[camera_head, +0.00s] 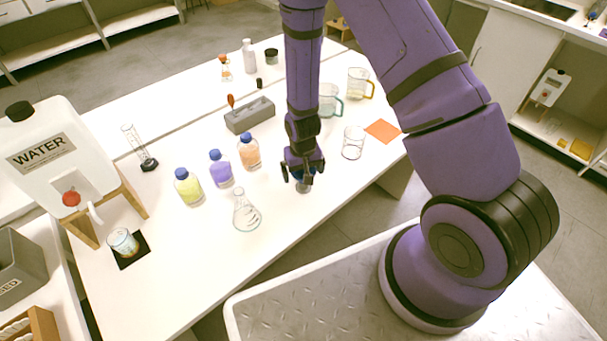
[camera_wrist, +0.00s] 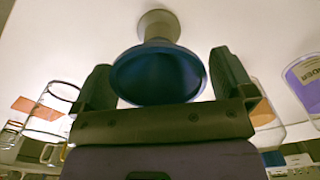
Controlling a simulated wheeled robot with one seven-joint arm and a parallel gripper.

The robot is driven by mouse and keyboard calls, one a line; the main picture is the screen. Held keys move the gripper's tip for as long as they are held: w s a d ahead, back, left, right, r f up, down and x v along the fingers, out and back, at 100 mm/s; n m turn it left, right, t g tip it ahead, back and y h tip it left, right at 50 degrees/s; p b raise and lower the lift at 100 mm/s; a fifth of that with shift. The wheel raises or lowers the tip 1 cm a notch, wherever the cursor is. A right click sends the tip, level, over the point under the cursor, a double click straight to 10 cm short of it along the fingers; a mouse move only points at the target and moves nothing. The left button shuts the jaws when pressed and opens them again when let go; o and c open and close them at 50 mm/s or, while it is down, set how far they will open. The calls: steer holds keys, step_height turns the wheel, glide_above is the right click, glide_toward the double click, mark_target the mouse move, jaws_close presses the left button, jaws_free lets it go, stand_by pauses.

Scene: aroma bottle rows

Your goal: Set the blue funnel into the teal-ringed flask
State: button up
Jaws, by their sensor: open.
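The blue funnel (camera_wrist: 158,76) sits wide end toward the wrist camera, on a pale round base or holder (camera_wrist: 158,22). My gripper (camera_wrist: 163,82) is open, with one finger on each side of the funnel. A gap shows at both sides. In the head view my gripper (camera_head: 303,176) points down at the table and mostly hides the funnel. A clear conical flask (camera_head: 246,212) stands upright on the table, left of my gripper. Its ring is too small to make out a colour.
Bottles with yellow (camera_head: 188,188), purple (camera_head: 221,170) and orange (camera_head: 249,152) contents stand in a row left of my gripper. A clear beaker (camera_head: 353,143) and an orange mat (camera_head: 382,131) are to the right. Bare table lies between gripper and flask.

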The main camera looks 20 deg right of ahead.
steer(key=shift+f, duration=0.45)
steer(key=c, duration=0.9)
steer(key=shift+r, duration=0.1)
